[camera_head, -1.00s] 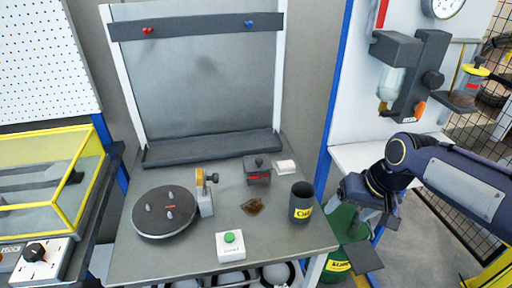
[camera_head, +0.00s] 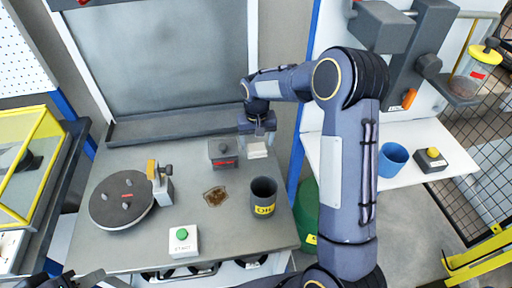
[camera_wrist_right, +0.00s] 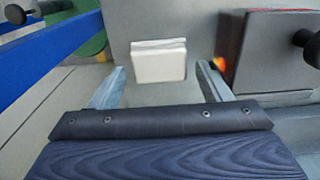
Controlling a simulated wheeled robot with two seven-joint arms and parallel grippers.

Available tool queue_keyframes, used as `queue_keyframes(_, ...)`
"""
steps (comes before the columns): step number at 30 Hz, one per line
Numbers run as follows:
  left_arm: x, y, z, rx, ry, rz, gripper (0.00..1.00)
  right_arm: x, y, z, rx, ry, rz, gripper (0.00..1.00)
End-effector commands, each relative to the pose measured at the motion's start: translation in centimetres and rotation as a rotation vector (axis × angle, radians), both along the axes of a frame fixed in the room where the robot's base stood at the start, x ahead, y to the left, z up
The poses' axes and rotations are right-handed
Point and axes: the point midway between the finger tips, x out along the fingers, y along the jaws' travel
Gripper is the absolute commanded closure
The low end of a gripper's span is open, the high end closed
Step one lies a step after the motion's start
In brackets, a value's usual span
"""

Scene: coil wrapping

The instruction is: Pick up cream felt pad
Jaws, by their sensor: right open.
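The cream felt pad (camera_head: 257,151) lies on the grey bench top, right of the dark box with a red mark. In the right wrist view the pad (camera_wrist_right: 158,62) is a small pale block between and just beyond my open fingertips. My right gripper (camera_head: 257,136) reaches over the back right of the bench, above the pad; its open, empty fingers show in the right wrist view (camera_wrist_right: 160,70). I cannot tell the exact height gap. Only a dark part of my left arm shows at the bottom left; its gripper is not seen.
The dark box (camera_head: 223,153) stands close beside the pad. A dark cup with a yellow label (camera_head: 263,196), a brown patch (camera_head: 215,196), a round turntable (camera_head: 122,200) and a white green-button box (camera_head: 183,241) are on the bench (camera_head: 225,240). The back ledge (camera_head: 170,127) lies behind.

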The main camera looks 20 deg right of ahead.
Motion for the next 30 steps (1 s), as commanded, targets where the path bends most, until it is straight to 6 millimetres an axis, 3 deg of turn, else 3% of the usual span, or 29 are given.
queue_keyframes(6, 0.0, 0.0, 0.6, 0.0, 0.0, 0.0, 0.64, -0.1, 0.0, -2.4, 0.001, 0.002, 0.0, 0.29)
queue_keyframes(13, 0.0, 0.0, 0.6, 0.0, 0.0, 0.0, 0.64, -0.1, 0.0, -2.6, 0.001, 0.0, 0.0, 0.29)
queue_keyframes(21, 0.0, 0.0, 0.6, 0.0, 0.0, 0.0, 0.64, -0.1, 0.0, -2.6, 0.001, 0.0, 0.0, 0.62)
queue_keyframes(30, 0.0, 0.0, 0.6, 0.0, 0.0, 0.0, 0.64, 0.0, 0.0, -2.4, 0.001, -0.001, 0.0, 0.63)
